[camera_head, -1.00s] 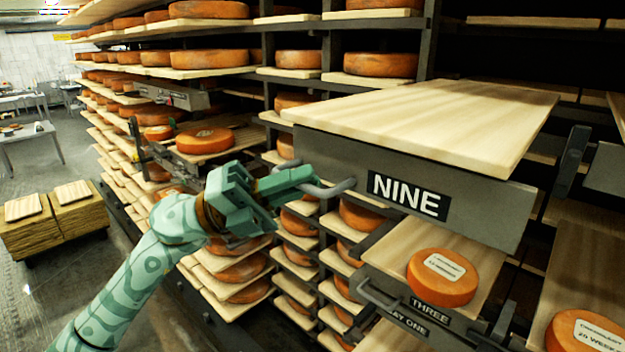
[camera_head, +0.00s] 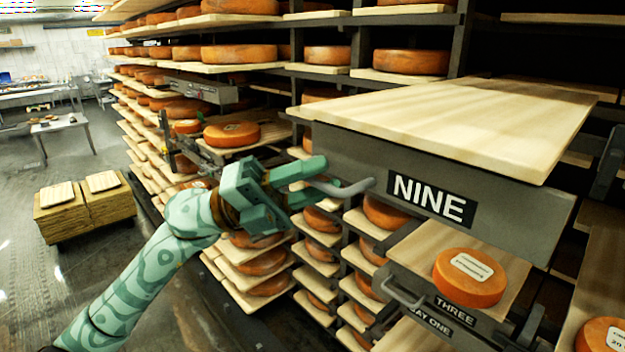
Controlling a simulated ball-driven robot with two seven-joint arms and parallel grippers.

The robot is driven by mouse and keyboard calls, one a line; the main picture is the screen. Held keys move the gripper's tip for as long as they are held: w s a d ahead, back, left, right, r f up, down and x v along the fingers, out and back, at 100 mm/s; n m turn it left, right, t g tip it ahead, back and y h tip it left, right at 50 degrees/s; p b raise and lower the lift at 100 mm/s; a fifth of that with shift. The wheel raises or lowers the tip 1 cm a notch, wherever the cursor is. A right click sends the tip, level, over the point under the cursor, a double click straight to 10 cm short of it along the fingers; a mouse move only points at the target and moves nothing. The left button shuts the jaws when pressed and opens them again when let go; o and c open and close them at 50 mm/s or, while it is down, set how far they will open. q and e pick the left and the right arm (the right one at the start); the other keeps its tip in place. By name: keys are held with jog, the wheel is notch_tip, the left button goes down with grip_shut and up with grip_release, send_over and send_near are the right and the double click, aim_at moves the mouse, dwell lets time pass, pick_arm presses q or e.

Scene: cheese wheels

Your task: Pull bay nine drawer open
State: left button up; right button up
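The bay nine drawer (camera_head: 350,165) has a grey metal front with a black NINE label (camera_head: 432,200) and a pale, empty wooden board (camera_head: 470,115) on top. It juts out from the rack toward me. Its grey bar handle (camera_head: 350,190) sticks out at the left part of the front. My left gripper (camera_head: 312,182) is at the handle's left end, with its fingers on either side of the bar, and looks shut on it. The exact finger contact is partly hidden. My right gripper is not in view.
Below sits the drawer marked THREE (camera_head: 455,310), with an orange labelled cheese (camera_head: 470,277) and its own handle (camera_head: 402,292). Racks of cheese wheels stand behind. Stacked boards (camera_head: 85,210) and a table (camera_head: 58,124) stand left, with open floor around them.

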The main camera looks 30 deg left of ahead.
pick_arm(q)
jog(key=shift+s+a+f+b, duration=0.1)
jog(key=shift+a+f+b, duration=0.15)
jog(key=shift+b, duration=0.05)
jog(key=b+v, duration=0.7)
jog(key=v, duration=0.8)
jog(key=shift+a+b, duration=0.3)
jog(key=shift+a, duration=0.05)
